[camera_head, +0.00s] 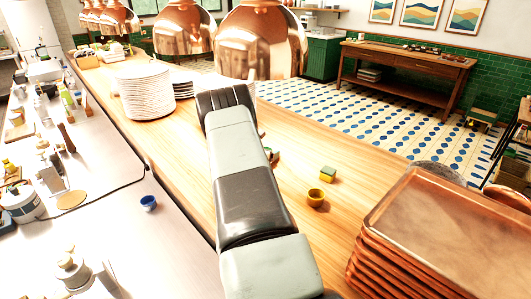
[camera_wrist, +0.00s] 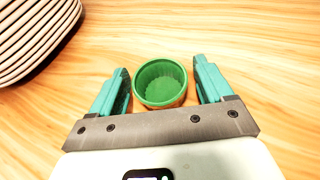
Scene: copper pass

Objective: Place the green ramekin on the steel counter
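The green ramekin (camera_wrist: 160,82) stands upright on the wooden pass in the wrist view. My gripper (camera_wrist: 162,74) is open, with one teal finger on each side of the ramekin. Narrow gaps show between the fingers and its wall, and it looks empty inside. In the head view my own arm hides most of the gripper and ramekin. The steel counter (camera_head: 180,245) runs along the left of the pass in the head view, and a blue ramekin (camera_head: 148,202) stands on it.
A tall stack of white plates (camera_head: 145,92) stands beyond my arm. A yellow ramekin (camera_head: 316,198), a green-and-yellow sponge (camera_head: 328,174) and stacked copper trays (camera_head: 430,230) are to the right. Copper lamps (camera_head: 262,42) hang above. The counter around the blue ramekin is clear.

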